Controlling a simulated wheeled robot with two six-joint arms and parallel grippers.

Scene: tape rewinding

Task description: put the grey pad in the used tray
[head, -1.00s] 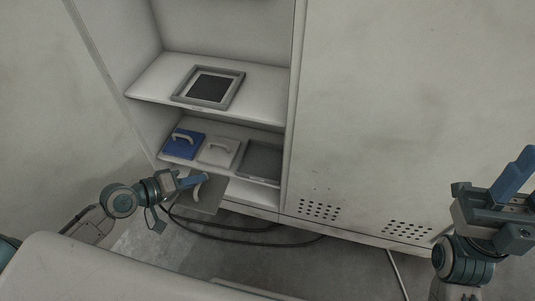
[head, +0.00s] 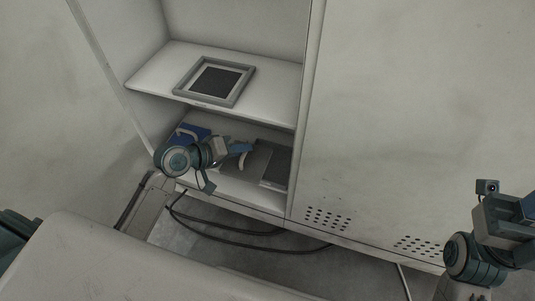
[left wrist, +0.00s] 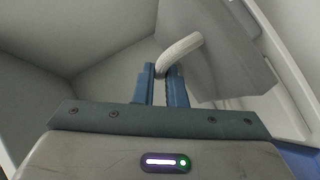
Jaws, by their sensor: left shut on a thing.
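My left gripper (head: 240,148) is shut on the pale curved handle of the grey pad (head: 260,155), at the lower shelf of the cabinet. In the left wrist view the handle (left wrist: 182,48) sits at the blue fingertips (left wrist: 163,75), and the pad (left wrist: 225,45) hangs tilted to the right. In the head view the pad overlaps a dark grey open tray (head: 278,170) at the right of the lower shelf. I cannot tell whether they touch, and no label is readable. My right gripper (head: 523,210) is at the right edge, partly cut off.
A blue pad (head: 200,131) with a handle is on the lower shelf at left, partly behind my left arm. The upper shelf (head: 165,70) holds a grey-framed tray (head: 182,90) with a black insert. The closed cabinet door stands at right, and cables (head: 240,232) lie below.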

